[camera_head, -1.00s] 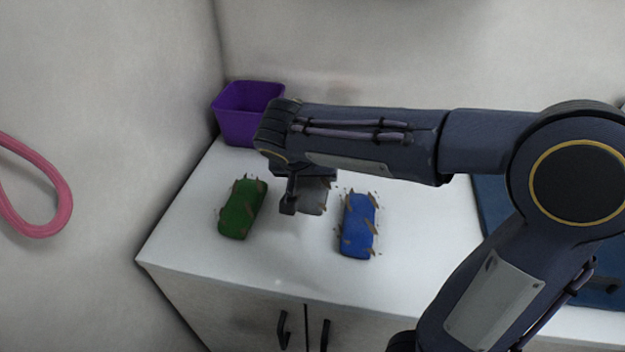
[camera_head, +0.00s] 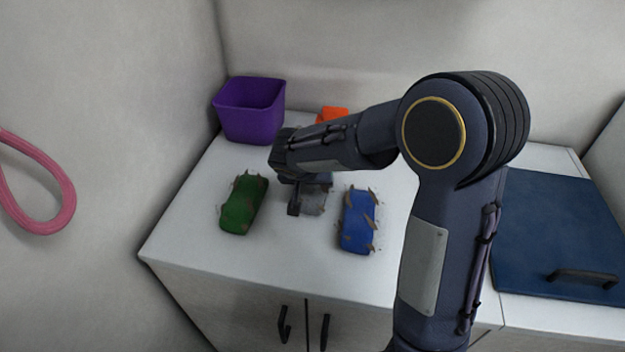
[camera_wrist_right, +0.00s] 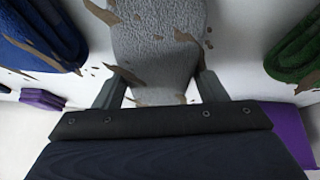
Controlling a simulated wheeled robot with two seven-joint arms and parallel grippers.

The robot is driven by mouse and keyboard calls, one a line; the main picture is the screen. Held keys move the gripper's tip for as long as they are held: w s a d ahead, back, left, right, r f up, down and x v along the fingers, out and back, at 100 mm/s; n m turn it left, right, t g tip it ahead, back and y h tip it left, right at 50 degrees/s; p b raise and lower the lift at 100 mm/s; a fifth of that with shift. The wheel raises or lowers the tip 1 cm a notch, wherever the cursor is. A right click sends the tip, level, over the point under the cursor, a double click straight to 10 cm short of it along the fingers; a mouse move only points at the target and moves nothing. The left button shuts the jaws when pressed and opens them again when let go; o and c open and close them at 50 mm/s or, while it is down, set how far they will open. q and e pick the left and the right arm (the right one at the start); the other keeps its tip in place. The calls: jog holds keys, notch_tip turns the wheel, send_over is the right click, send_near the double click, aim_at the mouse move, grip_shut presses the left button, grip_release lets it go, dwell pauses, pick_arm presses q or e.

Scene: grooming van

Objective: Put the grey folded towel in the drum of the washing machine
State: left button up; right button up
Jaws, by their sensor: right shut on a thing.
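The grey folded towel (camera_head: 315,200), with brown flecks on it, is on the white counter between a green and a blue folded towel. My right gripper (camera_head: 304,202) reaches down over it and is shut on it. In the right wrist view the grey towel (camera_wrist_right: 158,45) lies between the two fingers of the gripper (camera_wrist_right: 158,88). Part of the towel is hidden by the gripper in the head view. I cannot tell whether it is lifted off the counter. My left gripper is not in view. No washing machine drum shows.
The green towel (camera_head: 243,204) and blue towel (camera_head: 357,222) lie close on either side. A purple bin (camera_head: 250,112) stands at the back left corner, and an orange thing (camera_head: 331,114) is partly behind my arm. A dark blue lid with a handle (camera_head: 565,225) is at right.

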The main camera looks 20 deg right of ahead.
jog(key=o, duration=1)
